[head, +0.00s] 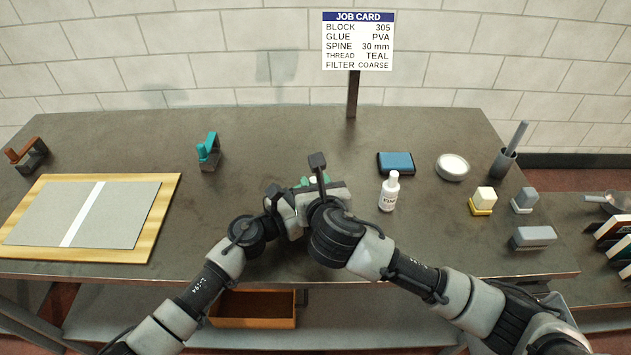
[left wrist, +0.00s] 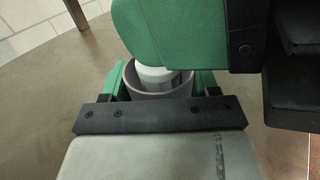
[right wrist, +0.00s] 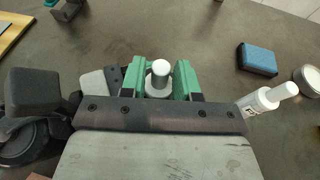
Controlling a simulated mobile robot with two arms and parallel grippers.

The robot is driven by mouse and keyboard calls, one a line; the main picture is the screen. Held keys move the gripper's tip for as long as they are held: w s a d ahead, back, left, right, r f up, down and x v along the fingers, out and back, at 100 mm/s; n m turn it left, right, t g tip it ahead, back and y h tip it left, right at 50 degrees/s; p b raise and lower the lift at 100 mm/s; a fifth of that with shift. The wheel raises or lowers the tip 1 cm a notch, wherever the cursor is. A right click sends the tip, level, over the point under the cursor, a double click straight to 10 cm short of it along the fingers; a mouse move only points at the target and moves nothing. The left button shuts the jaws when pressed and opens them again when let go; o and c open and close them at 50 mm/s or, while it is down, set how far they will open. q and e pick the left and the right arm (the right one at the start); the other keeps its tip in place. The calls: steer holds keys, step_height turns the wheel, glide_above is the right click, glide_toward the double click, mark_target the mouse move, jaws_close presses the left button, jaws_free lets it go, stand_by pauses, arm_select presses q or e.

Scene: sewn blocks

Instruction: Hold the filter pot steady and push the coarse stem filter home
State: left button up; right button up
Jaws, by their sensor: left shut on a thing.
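The filter pot (left wrist: 129,80) is a grey round cup in the left wrist view, near the middle of the bench. My left gripper (left wrist: 160,82) is shut on it, one green finger on each side. How deep the filter sits is hidden. In the head view my wrists cover most of the pot.
A white glue bottle (head: 388,192) stands just right of my right gripper. A board (head: 150,235) lies left.

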steer(key=shift+o, duration=1.4)
steer(key=shift+r, duration=0.1)
steer(key=v, duration=1.2)
steer(key=shift+w, duration=0.1)
steer(key=shift+c, duration=0.3)
